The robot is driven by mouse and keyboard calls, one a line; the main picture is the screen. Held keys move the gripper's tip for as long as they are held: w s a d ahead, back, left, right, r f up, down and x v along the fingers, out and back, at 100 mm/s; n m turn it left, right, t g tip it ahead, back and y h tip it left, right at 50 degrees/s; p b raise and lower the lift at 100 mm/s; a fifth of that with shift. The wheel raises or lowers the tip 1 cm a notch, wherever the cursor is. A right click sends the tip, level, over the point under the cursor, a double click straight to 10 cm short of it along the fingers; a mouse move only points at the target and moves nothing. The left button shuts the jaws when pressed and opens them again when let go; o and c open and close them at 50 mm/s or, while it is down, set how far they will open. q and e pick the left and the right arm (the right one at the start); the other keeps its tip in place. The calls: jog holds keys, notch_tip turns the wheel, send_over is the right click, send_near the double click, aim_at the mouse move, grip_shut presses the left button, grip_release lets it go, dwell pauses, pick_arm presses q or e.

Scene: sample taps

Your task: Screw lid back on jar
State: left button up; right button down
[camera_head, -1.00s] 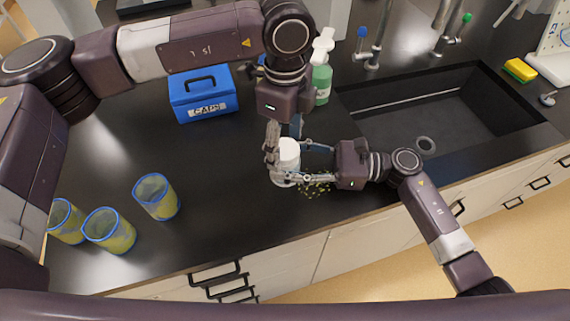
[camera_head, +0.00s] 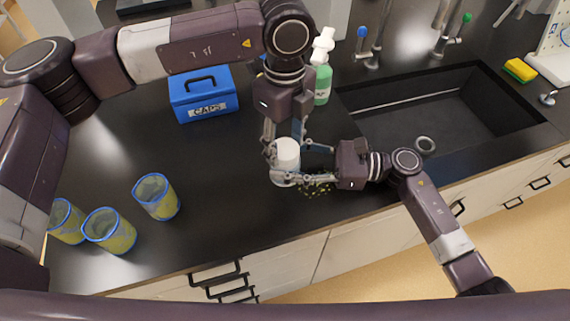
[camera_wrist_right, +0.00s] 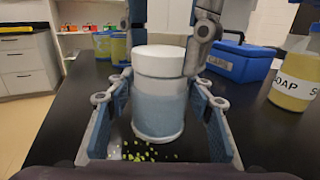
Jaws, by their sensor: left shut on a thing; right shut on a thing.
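The jar (camera_wrist_right: 158,108) stands upright on the black counter, a pale cylinder. Its white lid (camera_wrist_right: 160,60) sits on top, also seen in the head view (camera_head: 287,147); I cannot tell how tight it is. My right gripper (camera_head: 284,172) comes from the right and is shut around the jar's body, one finger on each side. My left gripper (camera_head: 284,150) points down from above and is shut on the lid; its fingers show beside and behind the lid in the right wrist view. The jar is partly hidden by fingers in the head view.
Small yellow-green bits (camera_head: 318,189) lie beside the jar. Several blue-rimmed cups (camera_head: 157,198) stand at left. A sink (camera_head: 440,115) lies right. The counter's middle left is clear.

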pick_arm(q)
jog(key=m, duration=0.5)
jog(key=shift+m, duration=0.4)
jog(key=m, duration=1.2)
jog(key=shift+m, duration=0.4)
jog(key=m, duration=0.3)
jog(key=shift+m, duration=0.4)
jog(key=m, duration=1.1)
jog(key=shift+f, duration=0.1)
jog(key=m, duration=1.6)
jog(key=shift+m, duration=0.3)
jog(key=o, duration=1.4)
jog(key=shift+c, duration=0.2)
